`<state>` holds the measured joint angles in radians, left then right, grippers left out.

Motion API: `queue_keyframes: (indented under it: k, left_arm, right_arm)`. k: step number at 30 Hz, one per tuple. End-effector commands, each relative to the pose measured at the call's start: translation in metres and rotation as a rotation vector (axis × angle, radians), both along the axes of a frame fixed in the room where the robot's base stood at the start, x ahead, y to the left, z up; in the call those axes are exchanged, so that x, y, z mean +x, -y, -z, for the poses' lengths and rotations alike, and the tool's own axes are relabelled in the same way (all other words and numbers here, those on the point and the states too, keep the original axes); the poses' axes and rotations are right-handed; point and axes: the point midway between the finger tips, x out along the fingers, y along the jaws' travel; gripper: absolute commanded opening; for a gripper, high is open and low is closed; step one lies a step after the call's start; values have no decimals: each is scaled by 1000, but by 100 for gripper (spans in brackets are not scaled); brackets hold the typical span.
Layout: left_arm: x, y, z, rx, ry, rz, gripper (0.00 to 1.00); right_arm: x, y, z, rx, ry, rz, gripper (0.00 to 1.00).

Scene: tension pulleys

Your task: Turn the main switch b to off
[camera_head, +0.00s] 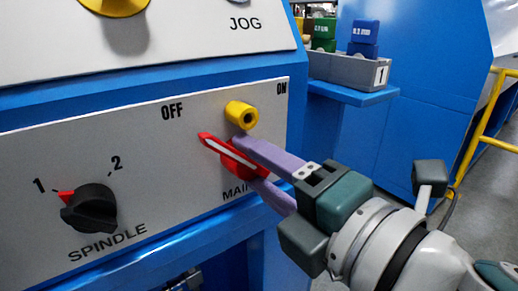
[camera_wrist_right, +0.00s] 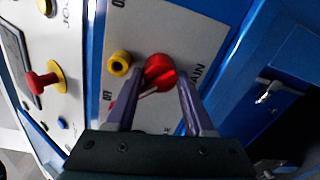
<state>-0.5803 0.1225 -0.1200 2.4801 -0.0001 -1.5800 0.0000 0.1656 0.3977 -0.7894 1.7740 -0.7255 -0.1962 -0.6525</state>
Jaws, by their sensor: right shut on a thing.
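The main switch (camera_head: 226,154) is a red rotary handle with a white stripe on the light grey panel. It also shows in the wrist view as a red knob (camera_wrist_right: 160,70). Its pointed end aims up and left, toward the OFF label (camera_head: 172,111). The ON label (camera_head: 281,88) is at the upper right, and the label below is partly hidden. My right gripper (camera_head: 247,162) has its purple fingers on either side of the handle and is shut on it. In the wrist view my right gripper (camera_wrist_right: 159,76) straddles the knob. My left gripper is not in view.
A yellow cylinder (camera_head: 241,114) sticks out just above the switch, close to the upper finger. A black SPINDLE knob (camera_head: 89,210) is at the left. A grey bin (camera_head: 348,70) stands on a blue shelf at the right. A yellow railing (camera_head: 490,110) is farther right.

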Motion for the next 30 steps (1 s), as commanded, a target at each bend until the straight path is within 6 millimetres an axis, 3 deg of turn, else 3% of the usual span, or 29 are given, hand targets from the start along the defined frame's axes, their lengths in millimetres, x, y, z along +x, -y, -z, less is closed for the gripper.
queue_keyframes:
  k: [10, 11, 18, 30]
  left_arm:
    - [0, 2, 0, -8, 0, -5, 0]
    - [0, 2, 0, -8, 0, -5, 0]
    - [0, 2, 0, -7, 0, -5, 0]
    - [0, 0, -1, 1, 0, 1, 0]
  right_arm:
    - [-2, -3, -1, -7, 12, -10, 0]
    - [-2, -3, -1, -7, 12, -10, 56]
    - [-1, -2, 0, -5, 6, -6, 82]
    - [2, 2, -1, -4, 4, -1, 82]
